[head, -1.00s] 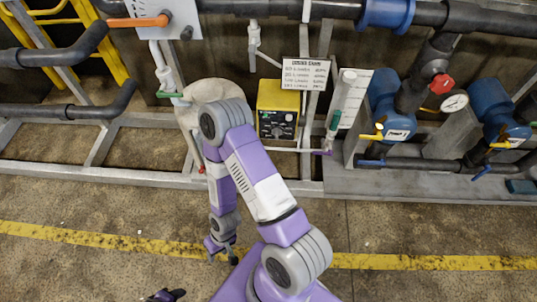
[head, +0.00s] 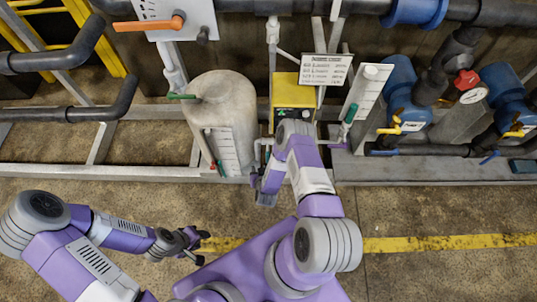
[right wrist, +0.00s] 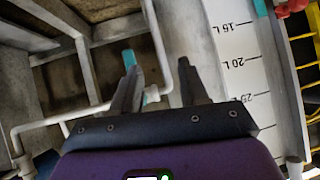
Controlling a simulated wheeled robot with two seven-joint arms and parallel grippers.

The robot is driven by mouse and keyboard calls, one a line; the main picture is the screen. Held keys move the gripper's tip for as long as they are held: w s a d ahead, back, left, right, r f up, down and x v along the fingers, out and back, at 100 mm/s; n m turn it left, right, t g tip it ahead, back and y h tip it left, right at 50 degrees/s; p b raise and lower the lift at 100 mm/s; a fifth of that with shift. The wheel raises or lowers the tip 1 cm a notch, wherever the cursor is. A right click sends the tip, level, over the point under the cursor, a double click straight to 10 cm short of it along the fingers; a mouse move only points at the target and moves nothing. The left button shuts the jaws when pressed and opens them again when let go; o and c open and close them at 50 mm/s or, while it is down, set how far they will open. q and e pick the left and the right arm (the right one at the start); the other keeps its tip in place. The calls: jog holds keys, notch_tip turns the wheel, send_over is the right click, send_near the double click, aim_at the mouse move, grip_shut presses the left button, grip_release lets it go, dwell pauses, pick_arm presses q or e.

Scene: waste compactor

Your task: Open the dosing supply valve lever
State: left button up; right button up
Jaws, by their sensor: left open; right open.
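My right gripper (head: 262,192) is beside the pale tank, low in front of the yellow pump. In the right wrist view its open fingers (right wrist: 157,75) point at a thin white pipe (right wrist: 158,50). A teal lever-like piece (right wrist: 128,57) shows by the left finger's tip, partly hidden by that finger. A small teal-white fitting (right wrist: 152,94) sits on the pipe between the fingers. I cannot tell for sure that this is the dosing supply valve lever. The gripper holds nothing visible. My left gripper (head: 203,247) is open and empty above the floor near the yellow line.
The pale tank (head: 228,110) with a litre scale (right wrist: 238,70) stands close to the right gripper. The yellow pump (head: 292,90) is behind my right arm. Blue pumps (head: 405,95) with yellow levers stand at right. A grey frame rail (head: 80,171) runs in front.

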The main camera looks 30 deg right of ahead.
aim_at(268, 158)
jog(key=d+h, duration=0.1)
jog(key=d+t+h, duration=0.1)
jog(key=d+h, duration=0.1)
jog(key=shift+s+d+f+m, duration=0.2)
jog(key=shift+s+d+m, duration=0.05)
jog(key=shift+d+m, duration=0.1)
jog(key=shift+t+h, duration=0.3)
jog(key=b+x, duration=0.2)
jog(key=x, duration=0.4)
jog(key=shift+w+d+f+b, duration=0.2)
jog(key=shift+w+b, duration=0.05)
jog(key=shift+b, duration=0.1)
jog(key=shift+w+d+f, duration=0.1)
jog(key=shift+w+d, duration=0.15)
jog(key=shift+w, duration=0.15)
grip_shut()
